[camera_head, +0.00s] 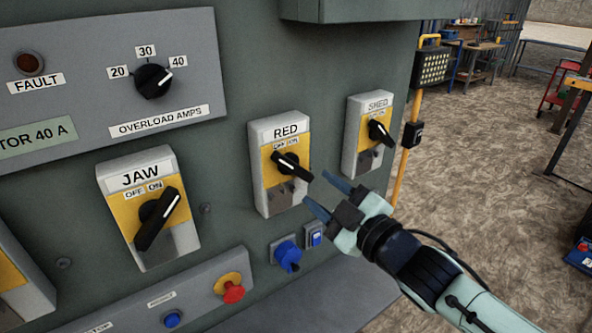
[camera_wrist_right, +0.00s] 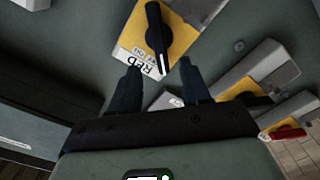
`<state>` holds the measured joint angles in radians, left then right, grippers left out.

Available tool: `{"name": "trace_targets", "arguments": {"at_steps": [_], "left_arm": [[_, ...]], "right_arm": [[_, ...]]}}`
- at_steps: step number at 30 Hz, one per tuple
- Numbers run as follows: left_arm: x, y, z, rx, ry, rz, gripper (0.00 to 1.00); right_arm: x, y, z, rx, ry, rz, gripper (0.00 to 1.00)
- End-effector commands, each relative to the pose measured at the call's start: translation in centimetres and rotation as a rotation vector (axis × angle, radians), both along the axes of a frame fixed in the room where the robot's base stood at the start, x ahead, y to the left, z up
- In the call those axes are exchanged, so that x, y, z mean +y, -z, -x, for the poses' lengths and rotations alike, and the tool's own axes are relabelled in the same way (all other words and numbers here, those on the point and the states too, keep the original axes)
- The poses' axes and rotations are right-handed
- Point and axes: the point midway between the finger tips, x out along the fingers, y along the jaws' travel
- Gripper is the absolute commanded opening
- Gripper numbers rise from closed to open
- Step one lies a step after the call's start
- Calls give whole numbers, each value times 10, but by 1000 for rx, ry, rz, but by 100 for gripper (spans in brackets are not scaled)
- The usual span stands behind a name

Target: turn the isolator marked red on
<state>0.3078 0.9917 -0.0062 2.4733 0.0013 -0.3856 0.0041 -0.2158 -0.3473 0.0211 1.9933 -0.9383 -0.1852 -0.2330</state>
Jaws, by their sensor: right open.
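The isolator marked RED (camera_head: 261,180) is a grey box with a yellow plate on the green cabinet. Its black handle (camera_head: 292,167) slants from upper left to lower right, and its white-marked end lies toward OFF. In the right wrist view the handle (camera_wrist_right: 158,35) stands ahead, just beyond the fingertips. My right gripper (camera_head: 317,188) is open and empty, just right of and below the handle. Its blue fingers are apart and show no hold on the handle; exact contact is hard to tell. My left gripper is out of view.
The JAW isolator (camera_head: 108,187) is to the left, its handle toward ON. The SHED isolator (camera_head: 352,134) is to the right. Below are a blue socket (camera_head: 287,254) and a red stop button (camera_head: 233,292). A yellow post (camera_head: 402,165) stands at the cabinet's right edge.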

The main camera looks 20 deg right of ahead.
Motion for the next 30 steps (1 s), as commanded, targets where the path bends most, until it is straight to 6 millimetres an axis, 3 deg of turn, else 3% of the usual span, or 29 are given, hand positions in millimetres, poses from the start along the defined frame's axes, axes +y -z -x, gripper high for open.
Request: {"name": "trace_targets", "arguments": {"at_steps": [6, 12, 18, 26, 30], "left_arm": [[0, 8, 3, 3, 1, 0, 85], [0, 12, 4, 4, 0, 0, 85], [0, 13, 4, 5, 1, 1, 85], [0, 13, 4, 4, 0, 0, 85], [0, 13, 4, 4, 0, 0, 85]], "right_arm": [[16, 3, -46, 5, 1, -3, 47], [27, 2, -75, 3, 0, -3, 47], [31, 1, -87, 2, 1, -3, 47], [31, 1, -87, 2, 1, -3, 47], [31, 1, -87, 2, 1, -3, 4]]}}
